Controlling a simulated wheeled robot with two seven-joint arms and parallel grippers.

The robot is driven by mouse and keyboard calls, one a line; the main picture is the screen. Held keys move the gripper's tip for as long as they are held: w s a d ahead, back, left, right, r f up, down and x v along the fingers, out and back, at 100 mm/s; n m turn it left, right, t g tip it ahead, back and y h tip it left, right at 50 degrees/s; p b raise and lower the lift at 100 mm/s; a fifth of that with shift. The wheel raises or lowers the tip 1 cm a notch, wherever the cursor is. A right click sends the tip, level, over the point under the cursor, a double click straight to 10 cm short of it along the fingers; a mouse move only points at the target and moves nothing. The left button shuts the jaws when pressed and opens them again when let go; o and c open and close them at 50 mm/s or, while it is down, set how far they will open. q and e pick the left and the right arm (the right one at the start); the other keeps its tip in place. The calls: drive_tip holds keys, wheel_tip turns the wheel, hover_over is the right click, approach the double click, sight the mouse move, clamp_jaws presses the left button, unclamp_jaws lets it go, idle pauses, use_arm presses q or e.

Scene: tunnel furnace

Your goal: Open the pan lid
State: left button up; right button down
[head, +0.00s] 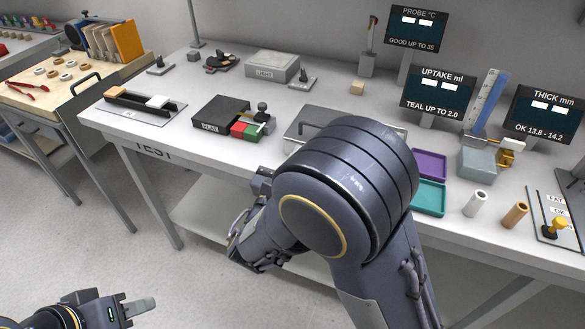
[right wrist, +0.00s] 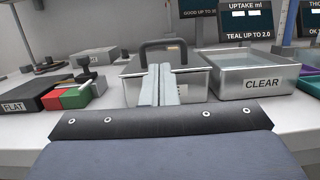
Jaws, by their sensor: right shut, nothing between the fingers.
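The pan (right wrist: 199,90) is a grey metal box on the bench, straight ahead in the right wrist view. Its flat lid (right wrist: 133,69) lies on top, with a dark arched handle (right wrist: 178,43). In the head view the lid (head: 292,130) and handle (head: 302,124) show only partly, the rest hidden behind my right arm. My right gripper (right wrist: 160,70) is shut and empty; its fingers point toward the pan and overlap its front in the picture. Contact cannot be told. My left gripper (head: 139,306) is low at the left, away from the bench, its jaw opening unclear.
A pan marked CLEAR (right wrist: 255,84) stands right of the lidded pan. Left of it are a black FLAT block (head: 220,112) and red and green blocks (head: 247,130). Purple (head: 430,163) and teal (head: 429,198) trays lie to the right. Display screens (head: 437,91) stand behind.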

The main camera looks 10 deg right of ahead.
sight(305, 141)
drive_tip(key=x, duration=0.4)
drive_tip(key=shift+w+d, duration=0.25)
drive_tip(key=shift+w, duration=0.1)
